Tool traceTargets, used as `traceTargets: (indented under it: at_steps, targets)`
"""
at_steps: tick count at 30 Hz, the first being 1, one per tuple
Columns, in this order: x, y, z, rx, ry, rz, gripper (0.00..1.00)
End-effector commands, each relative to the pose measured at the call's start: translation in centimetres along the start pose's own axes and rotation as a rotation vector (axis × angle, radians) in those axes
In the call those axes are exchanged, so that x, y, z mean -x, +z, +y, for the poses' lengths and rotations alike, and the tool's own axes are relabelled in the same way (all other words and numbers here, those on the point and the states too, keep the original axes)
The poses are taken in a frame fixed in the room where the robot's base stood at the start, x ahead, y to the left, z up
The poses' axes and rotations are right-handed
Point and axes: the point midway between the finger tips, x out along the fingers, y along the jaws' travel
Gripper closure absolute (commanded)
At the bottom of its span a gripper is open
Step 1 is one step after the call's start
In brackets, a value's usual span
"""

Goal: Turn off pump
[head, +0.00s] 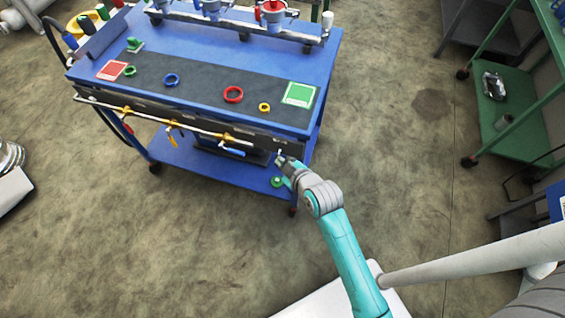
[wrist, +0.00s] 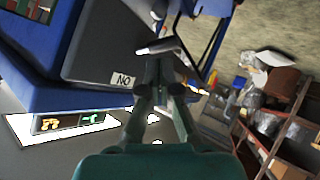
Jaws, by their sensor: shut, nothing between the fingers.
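A dark box-shaped unit (head: 238,153), likely the pump, is on the lower shelf of the blue cart (head: 310,105), mostly hidden by the top. In the wrist view a dark housing (wrist: 95,50) carries a small white label (wrist: 122,79) reading "NO", possibly "ON" upside down. A pale-tipped lever (wrist: 160,46) juts out beside the housing, just past my fingertips. My gripper (head: 283,160) is at the cart's front right, low by its edge. It is shut and empty in the wrist view (wrist: 164,75). I cannot tell if it touches the lever.
The cart top holds coloured rings, a red card (head: 112,70) and a green card (head: 299,94). A pipe with yellow valves (head: 128,110) runs along its front. A green shelf rack (head: 510,155) stands at the right. The floor between is clear.

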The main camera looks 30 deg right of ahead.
Motion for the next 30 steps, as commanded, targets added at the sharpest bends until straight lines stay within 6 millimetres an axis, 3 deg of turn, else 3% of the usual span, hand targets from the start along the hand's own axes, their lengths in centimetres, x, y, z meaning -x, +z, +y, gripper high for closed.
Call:
traceTargets:
  at_steps: [8, 21, 30]
  targets:
    - [1.1, 0.1, 0.0, -0.001, 0.000, -0.001, 1.00]
    - [9.2, 0.1, 0.0, -0.002, 0.001, -0.001, 1.00]
    - [11.9, 0.0, 0.0, -0.001, 0.000, 0.000, 1.00]
